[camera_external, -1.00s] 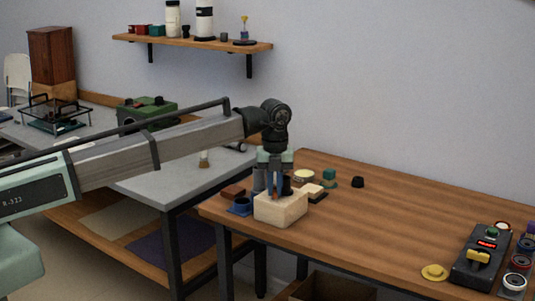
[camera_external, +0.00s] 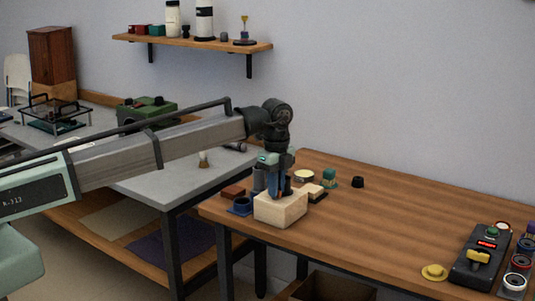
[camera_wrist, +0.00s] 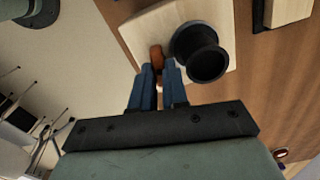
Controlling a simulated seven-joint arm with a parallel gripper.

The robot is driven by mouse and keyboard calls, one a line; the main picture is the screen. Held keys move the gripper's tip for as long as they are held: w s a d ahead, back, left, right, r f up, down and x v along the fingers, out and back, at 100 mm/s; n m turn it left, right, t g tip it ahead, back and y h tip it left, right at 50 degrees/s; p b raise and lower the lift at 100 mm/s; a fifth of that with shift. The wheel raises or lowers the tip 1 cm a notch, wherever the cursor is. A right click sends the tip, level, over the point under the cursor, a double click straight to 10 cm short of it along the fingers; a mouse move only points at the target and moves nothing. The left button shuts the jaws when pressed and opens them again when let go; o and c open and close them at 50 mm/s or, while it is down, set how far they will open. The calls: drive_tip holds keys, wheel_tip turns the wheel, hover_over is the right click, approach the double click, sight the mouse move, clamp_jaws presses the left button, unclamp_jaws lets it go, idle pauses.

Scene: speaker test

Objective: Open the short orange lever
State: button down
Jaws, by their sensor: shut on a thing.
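The short orange lever (camera_wrist: 156,54) stands on a pale wooden block (camera_external: 281,209), which also shows in the wrist view (camera_wrist: 145,30). A black round knob or post (camera_wrist: 203,52) stands beside the lever on the same block. My gripper (camera_wrist: 160,70) has its blue fingers close together around the lever, shut on it. In the external view my gripper (camera_external: 276,191) points down onto the block at the left end of the wooden table, and its fingers hide most of the lever.
A blue piece (camera_external: 240,206), a brown block (camera_external: 233,191) and a pale round dish (camera_external: 304,175) are close around the wooden block. A black control box (camera_external: 475,257) and a yellow disc (camera_external: 434,272) are at the right. The table's middle is clear.

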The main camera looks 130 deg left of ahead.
drive_tip(key=shift+n, duration=1.1)
drive_tip(key=c, duration=1.1)
unclamp_jaws()
drive_tip(key=shift+c, duration=0.2)
drive_tip(key=shift+a+r, duration=0.1)
drive_tip(key=shift+r, duration=4)
